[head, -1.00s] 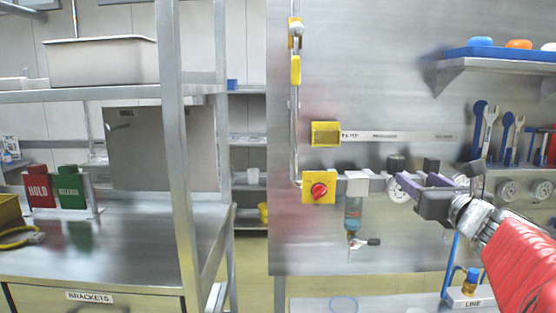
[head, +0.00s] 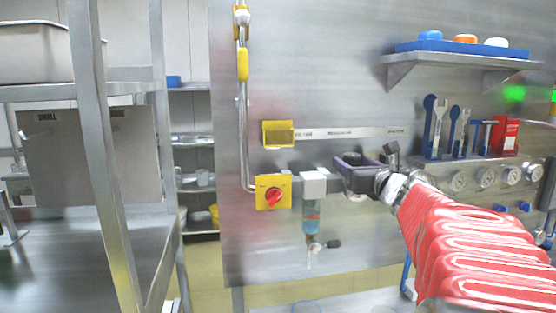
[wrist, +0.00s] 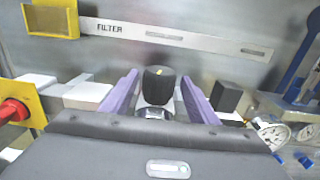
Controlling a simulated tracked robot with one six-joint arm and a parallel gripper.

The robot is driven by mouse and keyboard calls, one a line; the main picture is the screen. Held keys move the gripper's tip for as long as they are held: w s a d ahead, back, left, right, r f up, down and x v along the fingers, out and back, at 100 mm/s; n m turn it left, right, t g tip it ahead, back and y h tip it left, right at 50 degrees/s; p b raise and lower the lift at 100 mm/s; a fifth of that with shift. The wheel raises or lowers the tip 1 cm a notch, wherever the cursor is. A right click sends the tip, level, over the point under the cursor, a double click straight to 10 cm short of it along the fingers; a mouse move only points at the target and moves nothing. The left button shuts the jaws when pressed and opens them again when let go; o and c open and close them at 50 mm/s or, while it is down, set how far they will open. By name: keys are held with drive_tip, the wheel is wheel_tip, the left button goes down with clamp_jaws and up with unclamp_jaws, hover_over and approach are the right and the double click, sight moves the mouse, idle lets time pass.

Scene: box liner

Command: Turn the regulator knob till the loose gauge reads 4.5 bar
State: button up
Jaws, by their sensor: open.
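The regulator knob (wrist: 159,86), black with a yellow mark on top, stands between the two purple fingers of my gripper (wrist: 158,76) in the wrist view. The fingers are open, with a gap on each side of the knob. In the head view my gripper (head: 352,166) is at the panel's pipe row, right of the filter, and largely hides the knob. A white dial gauge (wrist: 274,132) lies to the lower right in the wrist view. Several round gauges (head: 458,181) sit in a row under the tool shelf. I cannot tell which is loose, and no reading is legible.
A red rotary handle on a yellow plate (head: 273,194) and a filter bowl (head: 311,214) are left of my gripper. A dark block (wrist: 227,96) stands close right of the knob. Wrenches (head: 438,125) hang farther right. A steel rack (head: 105,150) stands at left.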

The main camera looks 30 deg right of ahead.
drive_tip(key=shift+w+d, duration=0.1)
drive_tip(key=shift+w, duration=0.35)
drive_tip(key=c, duration=0.9)
drive_tip(key=shift+d, duration=0.15)
drive_tip(key=shift+c, duration=0.7)
drive_tip(key=shift+s, duration=0.1)
drive_tip(key=shift+n+y, duration=0.5)
drive_tip(key=shift+y, duration=0.3)
drive_tip(key=n+y, duration=0.3)
drive_tip(key=y, duration=0.2)
drive_tip(key=shift+f+t, duration=0.1)
drive_tip(key=shift+t, duration=0.2)
drive_tip(key=shift+a+n+g+y, duration=0.1)
drive_tip(key=shift+n+g+y, duration=0.2)
drive_tip(key=shift+n+y, duration=0.75)
drive_tip(key=shift+a+n+g+y, duration=0.1)
drive_tip(key=shift+n+g+y, duration=0.2)
drive_tip(key=shift+n+y, duration=0.7)
